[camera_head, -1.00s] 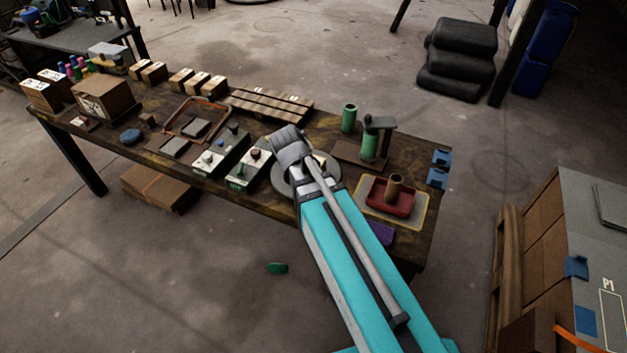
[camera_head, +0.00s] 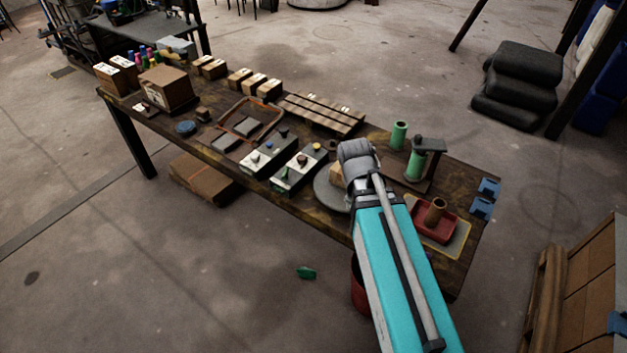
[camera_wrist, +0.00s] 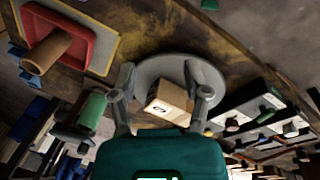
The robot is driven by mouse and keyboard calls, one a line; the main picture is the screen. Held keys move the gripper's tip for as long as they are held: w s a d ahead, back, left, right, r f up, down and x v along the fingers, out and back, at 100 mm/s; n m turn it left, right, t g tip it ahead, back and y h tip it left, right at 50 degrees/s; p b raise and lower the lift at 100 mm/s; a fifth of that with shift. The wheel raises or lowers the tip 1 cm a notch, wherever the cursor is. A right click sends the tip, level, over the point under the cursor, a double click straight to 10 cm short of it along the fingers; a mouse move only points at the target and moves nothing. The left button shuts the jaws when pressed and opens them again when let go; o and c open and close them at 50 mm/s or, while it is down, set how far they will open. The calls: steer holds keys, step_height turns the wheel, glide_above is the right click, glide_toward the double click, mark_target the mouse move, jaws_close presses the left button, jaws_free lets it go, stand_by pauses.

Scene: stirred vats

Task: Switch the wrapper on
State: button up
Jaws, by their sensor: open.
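A round grey turntable (camera_head: 328,196) sits on the wooden table, partly hidden by my arm; it also shows in the wrist view (camera_wrist: 150,68). A small carton (camera_wrist: 168,104) with a dark mark stands on it. Two control boxes stand left of the turntable in the head view: a nearer one (camera_head: 290,178) and a farther one (camera_head: 258,162), with knobs or buttons on top. I cannot tell which belongs to the wrapper. My gripper (camera_wrist: 163,97) is open and empty, its fingers on either side of the carton in the wrist view. The head view hides the fingertips.
A red tray (camera_head: 449,226) holding a brown cylinder (camera_head: 435,210) lies right of my arm. Green rolls (camera_head: 399,134) stand behind. A slatted board (camera_head: 325,112), an outlined frame (camera_head: 277,118) and several cartons (camera_head: 167,88) crowd the table's back and left. A red bin (camera_head: 359,285) stands below the front edge.

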steer(key=shift+s+d+f+n+y, duration=0.15)
steer(key=shift+s+d+y, duration=0.15)
steer(key=shift+s, duration=0.2)
steer(key=shift+s+d+r+n+y, duration=0.1)
steer(key=shift+s+d+n+y, duration=0.15)
steer(key=shift+s, duration=0.25)
steer(key=shift+s+d+f+n+y, duration=0.1)
steer(key=shift+s+d+y, duration=0.25)
steer(key=shift+s, duration=0.15)
steer(key=shift+s, duration=0.1)
